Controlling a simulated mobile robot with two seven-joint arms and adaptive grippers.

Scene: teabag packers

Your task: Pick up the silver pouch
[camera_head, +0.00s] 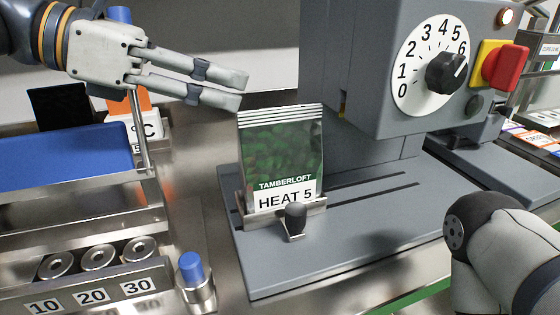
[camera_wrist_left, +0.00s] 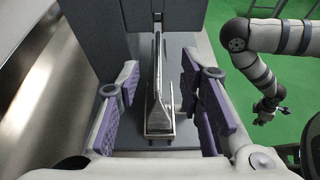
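The silver pouch (camera_head: 280,155), with a green window and the label "TAMBERLOFT HEAT 5", stands upright in a small metal holder (camera_head: 312,208) on the grey machine base. In the left wrist view the pouch (camera_wrist_left: 158,90) shows edge-on. My left gripper (camera_head: 243,90) is open, its fingertips just above and left of the pouch's top edge in the head view. In the left wrist view the pouch lies in line with the gap between the fingers, with room on both sides. My right gripper (camera_wrist_left: 267,108) is small in the left wrist view, away from the pouch; its finger opening is unclear.
The grey machine (camera_head: 350,60) with a numbered dial (camera_head: 432,66) and red knob (camera_head: 505,66) rises close behind the pouch. A dark knob (camera_head: 295,216) sits at the holder's front. A rack with a blue panel (camera_head: 65,160) and a blue-topped cylinder (camera_head: 192,270) stand left.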

